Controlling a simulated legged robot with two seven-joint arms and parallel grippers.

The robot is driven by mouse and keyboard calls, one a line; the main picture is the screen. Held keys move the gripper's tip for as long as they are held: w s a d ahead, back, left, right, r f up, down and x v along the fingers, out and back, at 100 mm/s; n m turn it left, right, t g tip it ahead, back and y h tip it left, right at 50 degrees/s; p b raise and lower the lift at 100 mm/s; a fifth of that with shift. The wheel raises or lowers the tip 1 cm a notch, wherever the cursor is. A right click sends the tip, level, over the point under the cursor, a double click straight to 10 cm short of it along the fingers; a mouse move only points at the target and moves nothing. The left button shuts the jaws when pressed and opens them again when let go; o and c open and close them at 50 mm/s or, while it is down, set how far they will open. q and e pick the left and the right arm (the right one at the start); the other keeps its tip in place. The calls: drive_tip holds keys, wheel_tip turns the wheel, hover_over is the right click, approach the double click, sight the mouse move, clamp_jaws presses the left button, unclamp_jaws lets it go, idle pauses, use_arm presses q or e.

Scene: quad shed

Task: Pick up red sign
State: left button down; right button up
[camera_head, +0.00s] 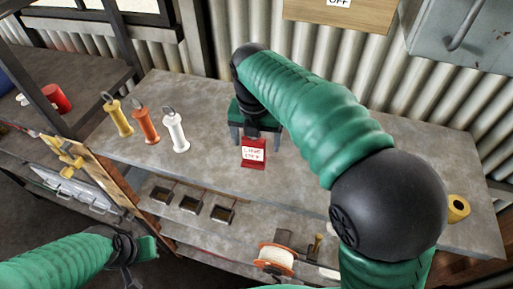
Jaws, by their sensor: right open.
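The red sign (253,158) stands on the grey workbench, near the middle of the view, with a white label carrying handwritten-looking letters. My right gripper (256,140) points down at the sign from above and behind. Its fingers are apart, one on each side of the sign's upper part. I cannot tell whether they touch it. My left gripper (128,272) is low at the left, away from the bench top, and its fingers are partly hidden by its own wrist.
Yellow (119,119), orange (147,125) and white (175,131) handles stand left of the sign on the workbench (205,95). Small bins (190,204) and a spool (276,260) sit on the shelf below. A yellow roll (458,208) lies at the right. A corrugated wall closes the back.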

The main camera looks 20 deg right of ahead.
drive_tip(key=shift+f, duration=0.4)
drive_tip(key=shift+s+a, duration=0.1)
drive_tip(key=shift+a, duration=0.65)
drive_tip(key=c, duration=0.4)
drive_tip(key=shift+d, duration=0.2)
drive_tip(key=c, duration=0.5)
drive_tip(key=shift+d, duration=0.3)
drive_tip(key=c, duration=0.6)
use_arm(q)
drive_tip(key=shift+s+a, duration=0.15)
drive_tip(key=shift+a, duration=0.15)
drive_tip(key=shift+a, duration=0.1)
use_arm(e)
drive_tip(key=shift+a, duration=0.1)
